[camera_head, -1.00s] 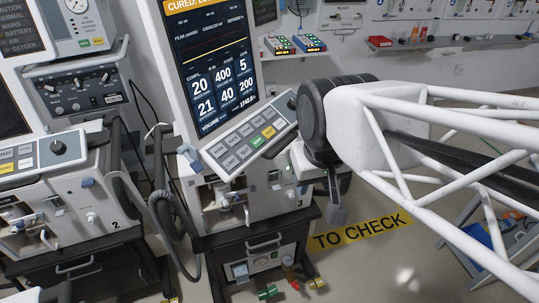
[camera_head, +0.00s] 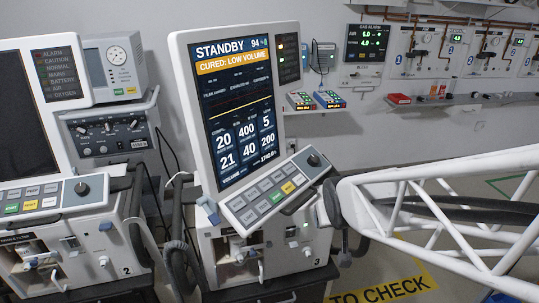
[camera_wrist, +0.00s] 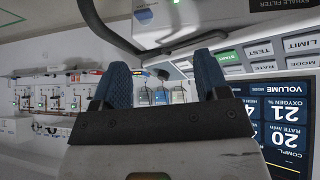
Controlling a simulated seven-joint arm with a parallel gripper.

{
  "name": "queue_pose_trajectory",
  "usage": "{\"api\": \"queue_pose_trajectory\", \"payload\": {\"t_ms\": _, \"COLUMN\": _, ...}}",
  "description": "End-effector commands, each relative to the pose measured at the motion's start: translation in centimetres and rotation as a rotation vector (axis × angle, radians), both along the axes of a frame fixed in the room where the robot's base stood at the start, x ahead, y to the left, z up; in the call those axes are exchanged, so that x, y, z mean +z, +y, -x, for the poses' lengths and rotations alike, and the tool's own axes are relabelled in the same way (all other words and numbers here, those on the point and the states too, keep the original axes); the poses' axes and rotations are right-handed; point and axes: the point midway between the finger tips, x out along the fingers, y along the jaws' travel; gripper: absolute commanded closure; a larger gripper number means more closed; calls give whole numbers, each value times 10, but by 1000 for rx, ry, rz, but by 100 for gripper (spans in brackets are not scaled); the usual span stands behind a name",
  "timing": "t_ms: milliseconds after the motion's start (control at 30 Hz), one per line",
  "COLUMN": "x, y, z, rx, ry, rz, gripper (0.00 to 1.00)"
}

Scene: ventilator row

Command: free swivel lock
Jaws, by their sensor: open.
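The ventilator (camera_head: 235,100) shows STANDBY and "CURED: LOW VOLUME" on its tall screen, with a tilted keypad panel (camera_head: 272,193) below. A small blue-grey lever (camera_head: 208,210) sits at the keypad's left end; I cannot tell if it is the swivel lock. My gripper (camera_wrist: 163,82) is open, with two blue ribbed fingertips apart and nothing seen between them. In the wrist view, the keypad (camera_wrist: 262,58) and screen (camera_wrist: 282,118) appear upside down at the right, beside the fingers. In the head view, my arm reaches the keypad's right end; the fingertips are not clearly seen.
A second ventilator (camera_head: 65,190), marked 2, stands close on the left, with hoses (camera_head: 170,235) between the two. A yellow TO CHECK floor label (camera_head: 385,291) lies at the lower right. A wall shelf and gas alarm (camera_head: 367,42) are behind.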

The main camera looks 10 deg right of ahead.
Motion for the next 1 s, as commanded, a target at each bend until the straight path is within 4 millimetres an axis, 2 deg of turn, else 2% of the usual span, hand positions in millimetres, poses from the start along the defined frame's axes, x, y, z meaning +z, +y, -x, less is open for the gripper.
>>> {"api": "queue_pose_trajectory", "payload": {"t_ms": 33, "x": -9, "y": -6, "z": -9, "rx": 1, "ry": -26, "rz": 6, "gripper": 32}}
{"api": "queue_pose_trajectory", "payload": {"t_ms": 200, "x": -32, "y": -23, "z": -38, "rx": 18, "ry": -141, "rz": 27, "gripper": 32}}
{"api": "queue_pose_trajectory", "payload": {"t_ms": 500, "x": -72, "y": -47, "z": -73, "rx": 61, "ry": -341, "rz": 42, "gripper": 32}}
{"api": "queue_pose_trajectory", "payload": {"t_ms": 700, "x": -98, "y": -59, "z": -87, "rx": 93, "ry": -475, "rz": 33, "gripper": 32}}
{"api": "queue_pose_trajectory", "payload": {"t_ms": 1000, "x": -132, "y": -71, "z": -91, "rx": 139, "ry": -682, "rz": -8, "gripper": 32}}
